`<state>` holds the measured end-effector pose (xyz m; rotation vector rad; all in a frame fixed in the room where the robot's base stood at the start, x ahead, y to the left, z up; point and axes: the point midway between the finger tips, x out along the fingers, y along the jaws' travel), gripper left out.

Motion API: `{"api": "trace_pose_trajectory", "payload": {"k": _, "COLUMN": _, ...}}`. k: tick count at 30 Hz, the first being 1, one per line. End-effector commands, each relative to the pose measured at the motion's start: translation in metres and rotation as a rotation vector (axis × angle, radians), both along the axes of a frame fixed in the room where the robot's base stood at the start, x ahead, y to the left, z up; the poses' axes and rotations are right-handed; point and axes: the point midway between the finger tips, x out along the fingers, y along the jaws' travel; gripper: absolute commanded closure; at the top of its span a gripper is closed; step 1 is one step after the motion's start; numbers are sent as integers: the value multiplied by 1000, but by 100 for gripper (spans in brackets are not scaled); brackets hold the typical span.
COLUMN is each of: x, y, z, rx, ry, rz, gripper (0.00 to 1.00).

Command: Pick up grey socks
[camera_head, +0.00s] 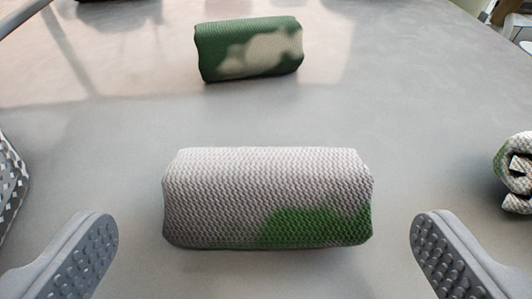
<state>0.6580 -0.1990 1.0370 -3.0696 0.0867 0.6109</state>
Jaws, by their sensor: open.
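A rolled pair of grey socks (225,192) with a green patch at the lower right lies on the grey surface in the lower middle of the view. My gripper (265,245) is open, with one studded grey finger to the left of the roll and one to the right. Both fingers are apart from the roll, with a gap on each side. Nothing is held.
A green roll with a beige patch (222,52) lies farther back. A white and green patterned roll (518,170) is cut off at the right edge. A dark and white checkered object (10,185) is at the left edge. The surface (265,115) between the two middle rolls is clear.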

Motion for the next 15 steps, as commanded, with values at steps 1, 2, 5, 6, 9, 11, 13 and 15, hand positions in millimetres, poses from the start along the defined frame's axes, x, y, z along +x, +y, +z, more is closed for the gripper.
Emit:
{"api": "trace_pose_trajectory", "payload": {"k": 1, "x": 3, "y": 0, "z": -2, "rx": 0, "ry": 2, "rz": 0, "gripper": 0}}
{"api": "trace_pose_trajectory", "payload": {"k": 2, "x": 3, "y": 0, "z": -3, "rx": 0, "ry": 2, "rz": 0, "gripper": 0}}
{"api": "trace_pose_trajectory", "payload": {"k": 5, "x": 5, "y": -1, "z": -3, "rx": 1, "ry": 2, "rz": 0, "gripper": 0}}
{"api": "trace_pose_trajectory", "payload": {"k": 6, "x": 6, "y": -1, "z": -4, "rx": 1, "ry": 2, "rz": 0, "gripper": 0}}
{"api": "trace_pose_trajectory", "payload": {"k": 9, "x": 11, "y": -1, "z": -6, "rx": 1, "ry": 2, "rz": -1, "gripper": 0}}
{"api": "trace_pose_trajectory", "payload": {"k": 11, "x": 16, "y": -2, "z": -7, "rx": 0, "ry": 1, "rz": -1, "gripper": 0}}
{"api": "trace_pose_trajectory", "payload": {"k": 13, "x": 24, "y": -3, "z": -9, "rx": -1, "ry": 0, "rz": -1, "gripper": 0}}
{"api": "trace_pose_trajectory", "payload": {"k": 15, "x": 32, "y": -4, "z": -12, "rx": -1, "ry": 0, "rz": -1, "gripper": 0}}
